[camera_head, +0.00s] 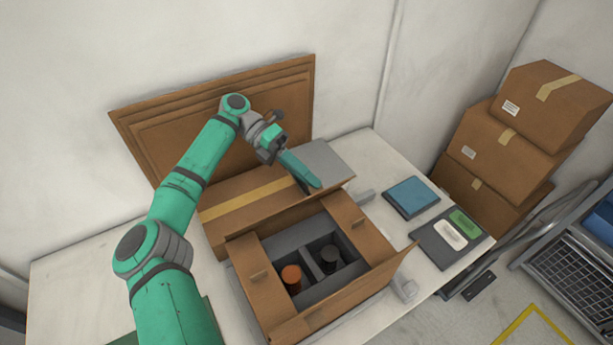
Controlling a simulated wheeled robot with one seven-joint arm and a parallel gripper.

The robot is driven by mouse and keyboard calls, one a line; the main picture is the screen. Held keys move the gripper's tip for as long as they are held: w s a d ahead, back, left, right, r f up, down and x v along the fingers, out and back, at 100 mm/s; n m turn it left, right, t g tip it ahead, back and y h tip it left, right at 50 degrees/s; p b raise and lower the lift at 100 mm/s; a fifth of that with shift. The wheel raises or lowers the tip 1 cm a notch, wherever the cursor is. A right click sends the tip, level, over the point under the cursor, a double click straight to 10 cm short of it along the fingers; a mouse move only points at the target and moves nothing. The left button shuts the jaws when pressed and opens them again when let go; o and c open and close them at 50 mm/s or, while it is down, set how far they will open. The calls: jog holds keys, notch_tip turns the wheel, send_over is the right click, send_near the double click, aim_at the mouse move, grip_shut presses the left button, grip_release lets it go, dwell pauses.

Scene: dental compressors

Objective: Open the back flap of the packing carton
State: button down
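The packing carton (262,300) stands on the white table with its top largely open. Grey dividers inside it surround an orange-brown capped item (292,277) and a dark cylinder (329,256). The back flap (290,213) appears as a raised brown strip along the carton's far edge. The left and right flaps lie roughly level, each with a small tab, and the front flap slants up and outward. My gripper (316,184) reaches down from behind, its green fingertips near the back flap's upper edge toward the right. Contact and finger gap cannot be made out.
A taped brown box (250,202) lies close behind the carton. Brown panels (215,120) lean on the wall. A blue pad (411,197) and a dark tray (447,237) lie to the right. Stacked boxes (510,140) stand beyond the table.

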jog(key=shift+f, duration=0.1)
jog(key=c, duration=2.3)
grip_release()
jog(key=o, duration=0.3)
jog(key=shift+a, duration=0.2)
jog(key=shift+s, duration=0.1)
jog(key=shift+d, duration=0.1)
jog(key=shift+r, duration=0.55)
jog(key=o, duration=0.8)
jog(key=s+r, duration=0.1)
jog(key=r, duration=0.2)
jog(key=s+r, duration=0.1)
jog(key=r, duration=0.1)
jog(key=shift+s+r, duration=0.3)
jog(key=shift+s, duration=0.05)
jog(key=shift+s+r, duration=1.15)
jog(key=shift+r, duration=0.1)
jog(key=c, duration=0.8)
jog(key=s+r, duration=0.4)
jog(key=s, duration=0.5)
jog(key=shift+d, duration=0.35)
